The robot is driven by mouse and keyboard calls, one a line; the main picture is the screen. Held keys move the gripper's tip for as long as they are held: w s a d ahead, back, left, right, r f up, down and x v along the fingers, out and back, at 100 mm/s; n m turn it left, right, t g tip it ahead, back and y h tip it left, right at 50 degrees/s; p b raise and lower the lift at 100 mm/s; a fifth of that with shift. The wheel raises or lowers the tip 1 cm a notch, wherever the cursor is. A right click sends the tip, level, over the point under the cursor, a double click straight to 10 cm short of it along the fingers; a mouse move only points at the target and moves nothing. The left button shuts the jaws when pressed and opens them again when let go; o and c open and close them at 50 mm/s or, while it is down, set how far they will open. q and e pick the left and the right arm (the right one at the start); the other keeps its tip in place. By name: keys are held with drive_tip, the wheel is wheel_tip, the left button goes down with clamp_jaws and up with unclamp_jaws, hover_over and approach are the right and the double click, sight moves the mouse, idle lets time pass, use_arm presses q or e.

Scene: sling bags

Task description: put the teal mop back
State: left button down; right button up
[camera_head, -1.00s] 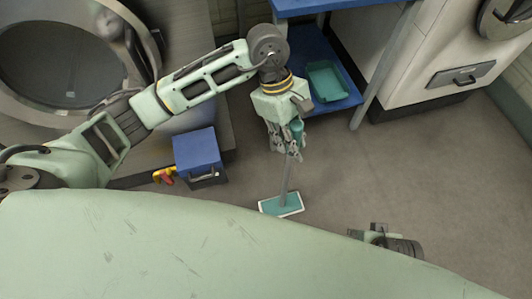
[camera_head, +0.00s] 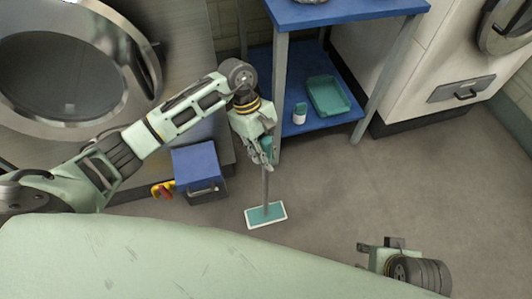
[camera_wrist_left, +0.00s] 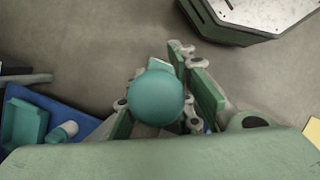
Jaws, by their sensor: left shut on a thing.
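The teal mop stands roughly upright, its flat teal head with a white rim (camera_head: 266,215) low over the floor. I cannot tell whether the head touches the floor. My left gripper (camera_head: 266,152) is shut on the teal grip at the top of the grey pole, in front of the blue table's near leg. In the left wrist view the round teal handle end (camera_wrist_left: 156,97) sits between the fingers of my left gripper (camera_wrist_left: 160,115). My right gripper (camera_head: 378,246) is at the lower right, apart from the mop; its jaws are unclear.
A blue toolbox (camera_head: 198,163) stands left of the mop, beside a red and yellow item (camera_head: 162,190). The blue table (camera_head: 345,10) has a lower shelf (camera_head: 290,128) with a teal tray (camera_head: 328,96) and a white bottle (camera_head: 299,114). The floor right of the mop is clear.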

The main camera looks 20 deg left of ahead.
use_arm(q)
drive_tip(key=c, duration=1.5)
unclamp_jaws()
use_arm(e)
drive_tip(key=shift+r, duration=0.25)
use_arm(q)
drive_tip(key=shift+r, duration=0.2)
drive_tip(key=shift+p+v, duration=2)
drive_tip(key=shift+v, duration=3.9)
use_arm(e)
wheel_tip(320, 180, down, 14)
drive_tip(key=s, duration=0.1)
drive_tip(key=shift+g, duration=0.4)
